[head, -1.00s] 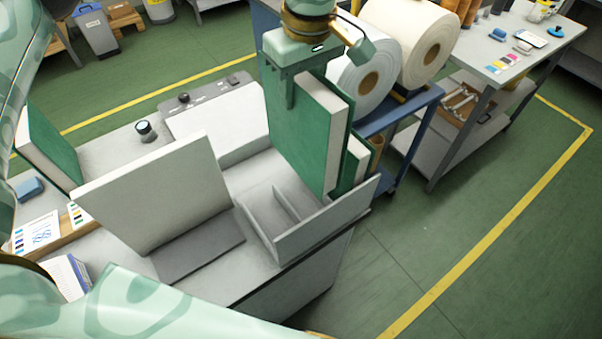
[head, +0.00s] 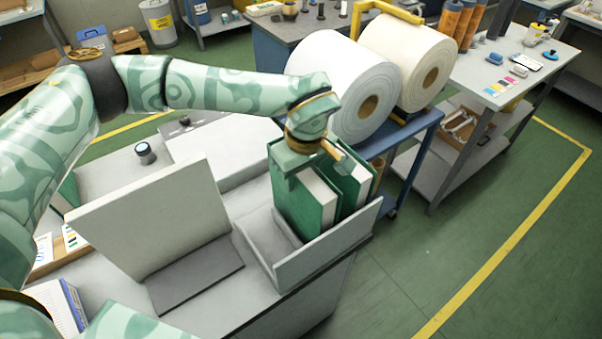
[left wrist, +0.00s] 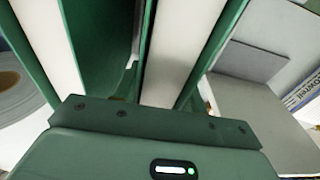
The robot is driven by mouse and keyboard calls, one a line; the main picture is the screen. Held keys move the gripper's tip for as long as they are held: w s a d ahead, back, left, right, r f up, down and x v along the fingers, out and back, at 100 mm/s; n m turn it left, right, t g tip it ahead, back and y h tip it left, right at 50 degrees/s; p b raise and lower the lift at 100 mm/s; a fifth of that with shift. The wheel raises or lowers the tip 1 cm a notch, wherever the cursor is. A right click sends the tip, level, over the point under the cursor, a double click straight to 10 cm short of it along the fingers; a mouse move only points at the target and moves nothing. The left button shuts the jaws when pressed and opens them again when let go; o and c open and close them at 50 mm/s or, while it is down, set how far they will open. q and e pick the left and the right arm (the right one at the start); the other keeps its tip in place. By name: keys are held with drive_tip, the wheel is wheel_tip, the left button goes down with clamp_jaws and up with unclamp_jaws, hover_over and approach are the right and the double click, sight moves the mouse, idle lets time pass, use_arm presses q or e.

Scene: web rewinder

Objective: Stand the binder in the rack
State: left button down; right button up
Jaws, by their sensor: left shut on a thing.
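My left gripper (head: 312,168) is shut on the top of a green binder (head: 303,208) with a white page edge. The binder is upright, its lower end down between the walls of the grey rack (head: 335,246); whether it touches the rack floor is hidden. A second green binder (head: 357,182) stands just to its right in the rack. In the left wrist view, the held binder (left wrist: 185,45) is in the middle and the other binder (left wrist: 48,40) at the left, with a narrow gap between. My right gripper is not in view.
A large pale angled plate (head: 155,215) stands on the bench left of the rack. White rolls (head: 350,85) lie on a blue cart (head: 425,125) behind. A small knob (head: 145,152) sits on the bench. The green floor at the right is clear.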

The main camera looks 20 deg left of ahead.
use_arm(q)
drive_tip(key=c, duration=0.8)
unclamp_jaws()
drive_tip(key=r, duration=0.8)
drive_tip(key=s+d+r, duration=0.1)
drive_tip(key=r, duration=0.3)
drive_tip(key=shift+d+p, duration=0.1)
drive_tip(key=shift+p, duration=0.3)
